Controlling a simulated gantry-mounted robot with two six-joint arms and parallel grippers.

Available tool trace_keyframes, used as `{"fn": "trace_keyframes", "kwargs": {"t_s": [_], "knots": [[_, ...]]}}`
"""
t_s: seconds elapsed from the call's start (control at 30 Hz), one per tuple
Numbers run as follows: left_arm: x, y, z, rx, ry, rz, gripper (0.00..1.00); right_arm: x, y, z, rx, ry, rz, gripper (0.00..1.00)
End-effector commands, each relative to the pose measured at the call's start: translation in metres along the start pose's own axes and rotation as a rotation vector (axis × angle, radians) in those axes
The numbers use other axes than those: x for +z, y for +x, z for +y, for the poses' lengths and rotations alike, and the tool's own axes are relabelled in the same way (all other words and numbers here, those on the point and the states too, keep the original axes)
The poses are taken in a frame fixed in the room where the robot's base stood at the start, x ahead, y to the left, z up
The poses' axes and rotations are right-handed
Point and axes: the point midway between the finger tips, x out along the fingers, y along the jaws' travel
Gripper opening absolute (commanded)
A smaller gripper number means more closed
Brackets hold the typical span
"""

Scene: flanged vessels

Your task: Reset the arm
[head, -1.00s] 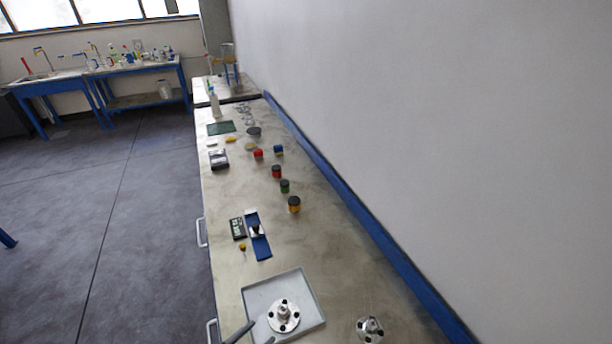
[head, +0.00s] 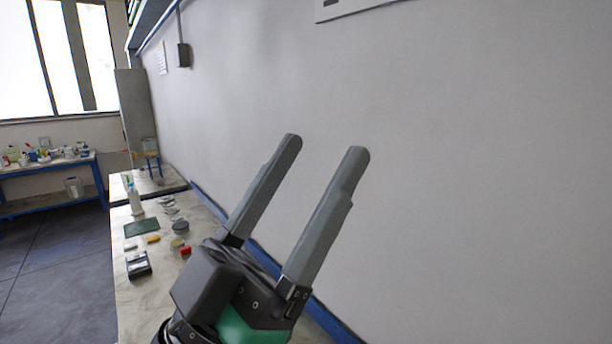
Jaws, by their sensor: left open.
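My left gripper (head: 324,146) is large in the middle of the head view. Its two long grey fingers point up and to the right, clearly apart, with nothing between them. It is open and empty, raised in front of the plain wall. Its dark body and a green part hide much of the bench (head: 135,312) behind it. My right gripper is not in view. The flanged vessels and the grey tray are not in view now.
On the bench's visible part are a white bottle (head: 135,202), a green mat (head: 142,228), a dark device (head: 138,265), a red-sided jar (head: 186,251) and a dark round lid (head: 180,227). The wall (head: 480,200) borders the bench on the right. Open floor (head: 55,270) lies left.

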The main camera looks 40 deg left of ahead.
Motion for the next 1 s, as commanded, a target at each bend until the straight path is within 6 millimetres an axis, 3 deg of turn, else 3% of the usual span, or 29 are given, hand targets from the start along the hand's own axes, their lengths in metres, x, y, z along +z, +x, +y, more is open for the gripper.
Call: {"fn": "trace_keyframes", "kwargs": {"t_s": [0.37, 0.57, 0.8, 0.9, 1.0], "knots": [[-0.011, 0.008, 0.001, 0.001, -0.003, 0.009, 0.71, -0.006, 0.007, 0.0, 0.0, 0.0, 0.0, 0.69], [-0.055, 0.055, 0.0, 0.0, -0.002, 0.009, 0.71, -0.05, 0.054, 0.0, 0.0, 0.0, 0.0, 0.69], [-0.13, 0.135, 0.0, 0.0, -0.002, 0.009, 0.71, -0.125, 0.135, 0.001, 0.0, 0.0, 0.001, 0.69], [-0.147, 0.153, 0.0, 0.0, -0.002, 0.009, 0.71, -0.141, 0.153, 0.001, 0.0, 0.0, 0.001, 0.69], [-0.15, 0.156, 0.0, 0.0, -0.002, 0.009, 0.71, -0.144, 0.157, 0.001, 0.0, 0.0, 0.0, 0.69]]}}
